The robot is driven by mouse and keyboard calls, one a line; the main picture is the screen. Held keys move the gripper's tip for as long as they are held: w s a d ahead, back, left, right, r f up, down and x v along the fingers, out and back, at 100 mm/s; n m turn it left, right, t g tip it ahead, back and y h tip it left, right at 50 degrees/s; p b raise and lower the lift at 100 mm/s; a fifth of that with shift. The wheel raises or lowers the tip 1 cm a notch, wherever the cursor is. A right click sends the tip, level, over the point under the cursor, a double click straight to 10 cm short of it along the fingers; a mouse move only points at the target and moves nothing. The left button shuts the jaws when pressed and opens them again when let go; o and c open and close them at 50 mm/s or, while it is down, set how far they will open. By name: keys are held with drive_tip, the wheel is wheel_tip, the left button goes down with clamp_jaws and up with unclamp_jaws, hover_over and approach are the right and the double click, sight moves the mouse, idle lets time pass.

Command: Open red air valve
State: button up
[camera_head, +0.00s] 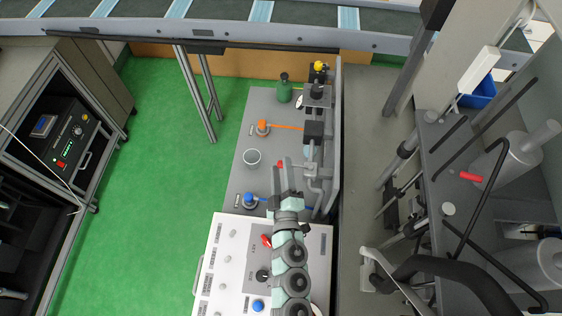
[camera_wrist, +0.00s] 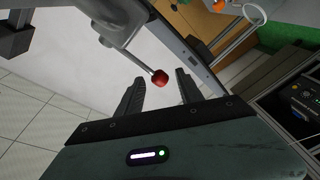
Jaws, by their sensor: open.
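The red air valve shows as a red knob (camera_wrist: 159,77) on a metal stem that comes off grey pipework (camera_wrist: 115,30) in the wrist view. In the head view a small red part (camera_head: 280,164) shows beside the fingertips, mostly hidden. My gripper (camera_wrist: 160,88) is open. In the wrist picture the knob lies between its two fingers, near their tips, with clear space on both sides. I cannot tell its exact depth relative to the fingertips. In the head view my gripper (camera_head: 288,174) is next to the grey pipe fitting on the panel's right side.
A white control box (camera_head: 225,258) is below. A grey upright plate (camera_head: 333,150) stands close on the right.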

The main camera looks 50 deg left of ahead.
drive_tip(key=shift+x, duration=1.15)
drive_tip(key=shift+c, duration=0.5)
clamp_jaws()
